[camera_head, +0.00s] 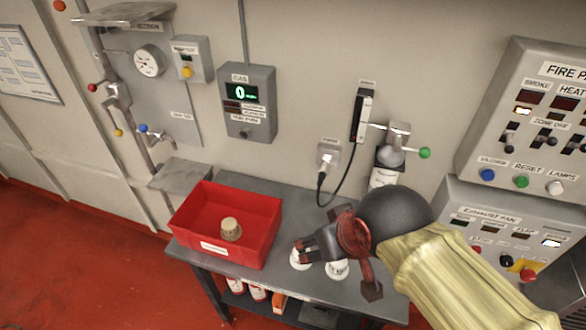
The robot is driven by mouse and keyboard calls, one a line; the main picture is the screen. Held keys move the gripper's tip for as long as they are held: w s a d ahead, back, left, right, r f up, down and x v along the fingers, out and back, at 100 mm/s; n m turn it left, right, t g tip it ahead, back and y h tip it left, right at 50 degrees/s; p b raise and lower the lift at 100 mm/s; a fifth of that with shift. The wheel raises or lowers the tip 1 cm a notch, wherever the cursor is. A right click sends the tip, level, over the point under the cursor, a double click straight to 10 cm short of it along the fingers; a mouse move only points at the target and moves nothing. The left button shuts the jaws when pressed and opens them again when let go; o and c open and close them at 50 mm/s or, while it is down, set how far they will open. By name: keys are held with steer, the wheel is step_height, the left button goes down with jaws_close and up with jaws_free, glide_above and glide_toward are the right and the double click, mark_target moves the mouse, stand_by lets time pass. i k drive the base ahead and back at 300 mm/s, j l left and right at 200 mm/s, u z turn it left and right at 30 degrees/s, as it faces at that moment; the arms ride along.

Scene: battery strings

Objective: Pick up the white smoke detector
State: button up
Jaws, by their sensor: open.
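Two small white round things sit on the grey bench: one (299,261) just below my gripper's fingertips, the other (337,269) a little to the right, below the wrist. Both are partly hidden by my gripper, and I cannot tell which is the white smoke detector. My gripper (301,251) is open, with its dark fingers pointing left over the bench. I see nothing held in it. I cannot tell whether the fingers touch the left white thing.
A red bin (197,232) with a beige round object (231,229) inside stands left of my gripper. A power socket (328,155) with a black cable and a cylinder (385,172) are behind. Control panels (532,115) stand at right.

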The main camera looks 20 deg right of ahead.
mark_target(339, 270)
steer(key=k+l+u, duration=0.1)
steer(key=k+u, duration=0.4)
steer(key=k+j+u, duration=0.2)
steer(key=k+u, duration=0.3)
steer(key=k, duration=0.15)
